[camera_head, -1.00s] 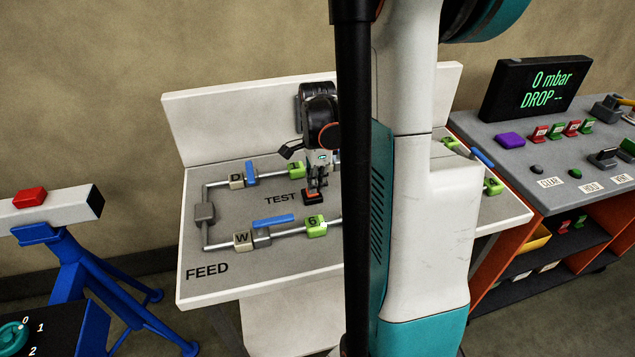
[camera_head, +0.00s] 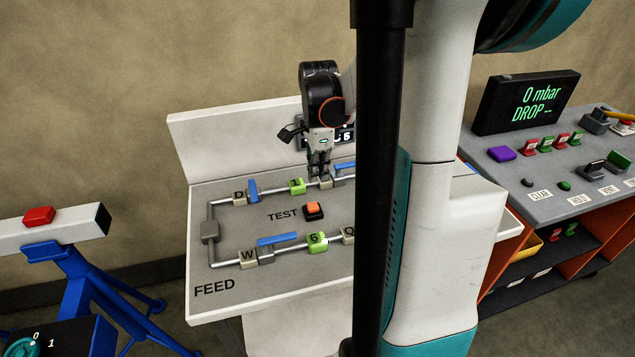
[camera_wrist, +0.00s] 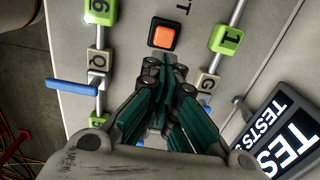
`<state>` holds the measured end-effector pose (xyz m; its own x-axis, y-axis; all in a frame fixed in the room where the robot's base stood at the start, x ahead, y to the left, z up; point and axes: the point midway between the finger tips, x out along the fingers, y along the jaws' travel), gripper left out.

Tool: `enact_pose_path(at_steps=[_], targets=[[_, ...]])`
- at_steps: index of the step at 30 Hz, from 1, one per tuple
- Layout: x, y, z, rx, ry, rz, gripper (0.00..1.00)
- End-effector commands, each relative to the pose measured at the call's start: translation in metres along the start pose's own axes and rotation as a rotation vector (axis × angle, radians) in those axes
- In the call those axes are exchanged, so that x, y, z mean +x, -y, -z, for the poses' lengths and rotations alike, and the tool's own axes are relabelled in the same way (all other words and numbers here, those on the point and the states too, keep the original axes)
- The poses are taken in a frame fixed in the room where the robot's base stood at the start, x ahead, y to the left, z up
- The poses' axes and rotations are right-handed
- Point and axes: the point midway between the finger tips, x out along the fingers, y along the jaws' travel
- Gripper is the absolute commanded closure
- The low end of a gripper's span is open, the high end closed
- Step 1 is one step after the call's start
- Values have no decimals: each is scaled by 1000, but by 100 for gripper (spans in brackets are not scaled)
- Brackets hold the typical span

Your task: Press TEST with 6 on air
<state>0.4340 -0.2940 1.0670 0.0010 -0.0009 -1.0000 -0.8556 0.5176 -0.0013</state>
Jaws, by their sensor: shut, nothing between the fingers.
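The TEST button (camera_head: 314,209) is an orange cap on a black base, uncovered between two pipe runs on the grey panel (camera_head: 240,274). It also shows in the wrist view (camera_wrist: 165,34). A green block marked 6 (camera_head: 317,241) sits on the near pipe, right of the W block (camera_head: 250,258); it is partly cut off in the wrist view (camera_wrist: 99,11). My gripper (camera_head: 319,173) is shut and empty. In the head view it appears behind the button, near the far pipe; I cannot tell its height above the panel. A dark display (camera_head: 346,135) behind it is mostly hidden.
A green 1 block (camera_head: 297,186) and a D block (camera_head: 238,198) sit on the far pipe. A blue lever (camera_head: 279,239) lies along the near pipe; another (camera_head: 253,190) crosses the far pipe. A monitor (camera_head: 527,103) at right reads 0 mbar, DROP --.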

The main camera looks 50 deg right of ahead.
Motion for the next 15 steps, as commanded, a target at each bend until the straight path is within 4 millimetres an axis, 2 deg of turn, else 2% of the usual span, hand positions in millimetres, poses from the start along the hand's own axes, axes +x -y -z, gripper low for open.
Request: enact_pose_path(at_steps=[1, 6, 15], targets=[[-11, 0, 0, 0, 0, 0, 100], [-26, 0, 0, 0, 0, 0, 100], [-30, 0, 0, 0, 0, 0, 100]])
